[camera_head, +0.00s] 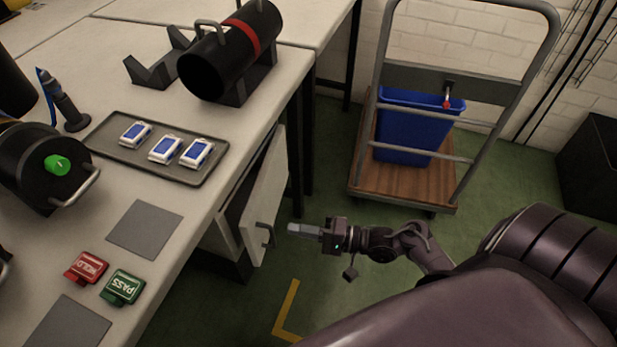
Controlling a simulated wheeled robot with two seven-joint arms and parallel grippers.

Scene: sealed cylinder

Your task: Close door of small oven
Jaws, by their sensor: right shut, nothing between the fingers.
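My right gripper (293,229) is shut and empty. In the picture it is just right of the door's handle, with its fingers pointing left toward it; I cannot tell whether it touches. My left gripper is not in view.
The workbench (165,220) holds a black cylinder with a red band (232,50), a tray (185,175) of blue-and-white devices, and HOLD (86,267) and PASS (121,287) blocks. A cart (400,188) with a blue bin (408,135) stands at the back right. Green floor (315,275) lies open below my gripper.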

